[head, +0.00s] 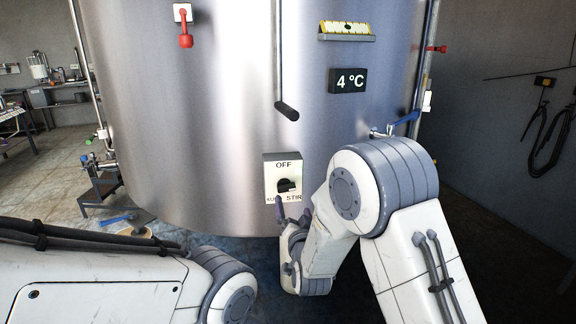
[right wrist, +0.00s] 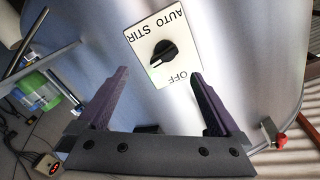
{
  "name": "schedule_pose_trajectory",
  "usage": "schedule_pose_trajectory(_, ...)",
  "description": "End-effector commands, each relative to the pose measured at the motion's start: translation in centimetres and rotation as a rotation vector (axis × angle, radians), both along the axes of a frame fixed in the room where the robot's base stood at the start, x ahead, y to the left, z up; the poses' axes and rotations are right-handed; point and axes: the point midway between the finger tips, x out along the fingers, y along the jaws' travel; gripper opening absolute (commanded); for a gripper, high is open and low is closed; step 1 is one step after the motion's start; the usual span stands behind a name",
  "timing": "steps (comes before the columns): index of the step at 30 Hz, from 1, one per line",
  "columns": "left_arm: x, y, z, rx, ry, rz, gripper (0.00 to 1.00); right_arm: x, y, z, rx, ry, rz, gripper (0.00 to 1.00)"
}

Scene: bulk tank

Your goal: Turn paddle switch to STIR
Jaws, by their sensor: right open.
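The paddle switch is a pale plate (head: 270,171) on the front of the steel tank, marked OFF at the top, AUTO at lower left and STIR at lower right. Its black paddle knob (head: 287,186) sits in the middle. In the right wrist view the plate (right wrist: 142,38) appears nearly upside down, and the knob (right wrist: 163,53) has a pale mark at its lower-left end. My right gripper (head: 292,207) is just below the switch. In the wrist view it (right wrist: 160,75) is open and empty, its fingers apart from the knob. My left gripper is out of view.
A dark-tipped pipe (head: 286,110) hangs above the switch. A 4 °C display (head: 347,80) is at upper right, and a blue-handled valve (head: 404,121) is at the tank's right side. A red-handled fitting (head: 185,38) is at upper left.

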Motion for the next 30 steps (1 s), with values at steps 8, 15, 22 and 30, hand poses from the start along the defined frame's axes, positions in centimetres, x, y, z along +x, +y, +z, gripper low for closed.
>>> schedule_pose_trajectory(8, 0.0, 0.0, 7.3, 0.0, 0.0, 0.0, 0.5, -1.6, 0.2, 0.8, -0.577, -0.074, 0.013, 1.0)
schedule_pose_trajectory(15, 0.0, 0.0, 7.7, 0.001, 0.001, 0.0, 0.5, -1.0, 0.3, 0.4, -0.679, -0.095, 0.011, 1.0)
schedule_pose_trajectory(22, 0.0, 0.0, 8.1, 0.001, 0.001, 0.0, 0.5, 3.0, 0.8, 0.4, -0.677, -0.096, 0.01, 1.0)
schedule_pose_trajectory(30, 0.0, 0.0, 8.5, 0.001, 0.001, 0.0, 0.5, 7.2, 1.4, 0.4, -0.677, -0.094, 0.011, 1.0)
